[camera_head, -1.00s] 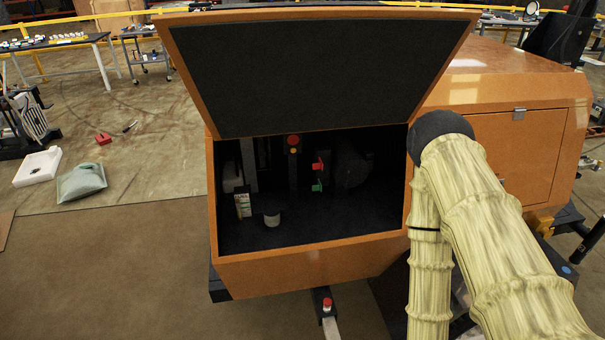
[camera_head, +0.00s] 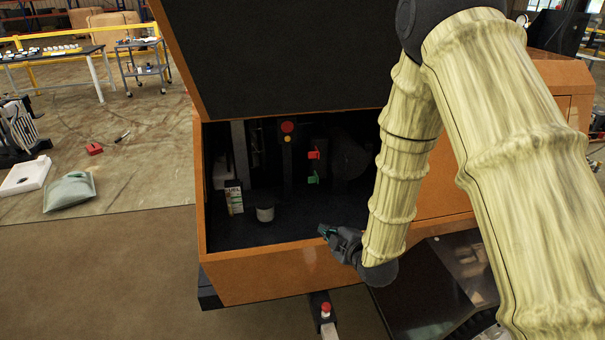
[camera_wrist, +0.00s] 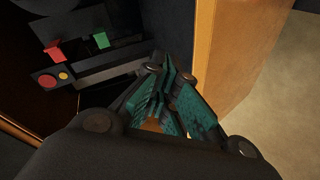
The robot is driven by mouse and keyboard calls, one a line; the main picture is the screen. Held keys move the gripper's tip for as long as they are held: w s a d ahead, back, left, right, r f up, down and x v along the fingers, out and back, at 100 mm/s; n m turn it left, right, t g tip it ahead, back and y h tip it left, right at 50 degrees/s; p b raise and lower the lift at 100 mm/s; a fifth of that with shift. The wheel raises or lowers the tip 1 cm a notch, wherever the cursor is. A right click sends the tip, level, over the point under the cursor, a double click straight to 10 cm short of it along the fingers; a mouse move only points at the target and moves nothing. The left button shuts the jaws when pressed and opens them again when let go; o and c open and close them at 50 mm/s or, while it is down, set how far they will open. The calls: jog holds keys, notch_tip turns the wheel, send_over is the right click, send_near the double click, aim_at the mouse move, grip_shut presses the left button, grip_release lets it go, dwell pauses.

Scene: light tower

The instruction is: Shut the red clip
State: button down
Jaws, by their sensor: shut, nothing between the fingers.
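The red clip (camera_head: 313,154) is a small red lever on the dark back panel inside the orange compartment. It sits just above a green clip (camera_head: 313,178). In the wrist view the red clip (camera_wrist: 54,50) is at the upper left, sticking out from the panel, beside the green clip (camera_wrist: 101,40). My gripper (camera_head: 326,231) is at the compartment's front lip, below and in front of the clips, apart from them. In the wrist view its teal fingertips (camera_wrist: 167,70) are together and empty. Whether the red clip is fully open is too small to tell.
A red button (camera_head: 287,127) with a yellow one below it is left of the clips. A dark can with a pale label (camera_head: 265,214) and a labelled carton (camera_head: 234,198) stand on the compartment floor. The orange front lip (camera_head: 275,276) and raised lid (camera_head: 270,60) frame the opening.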

aim_at(312, 153)
jog(key=w+a+r+n+t+y+b, duration=0.1)
jog(key=w+a+r+n+y, duration=0.1)
jog(key=r, duration=0.5)
jog(key=w+a+r+n+t+y+b, duration=0.1)
jog(key=w+a+r+n, duration=0.2)
jog(key=a+r+n, duration=0.1)
notch_tip(312, 153, up, 3)
jog(key=shift+w+f+n+t+y+b, duration=0.15)
jog(key=shift+w+n+t+y+b, duration=0.2)
jog(key=shift+n, duration=0.25)
jog(key=shift+a, duration=0.1)
jog(key=w+a+p, duration=0.1)
jog(key=w+p, duration=0.2)
jog(key=w, duration=0.6)
jog(key=shift+w, duration=0.2)
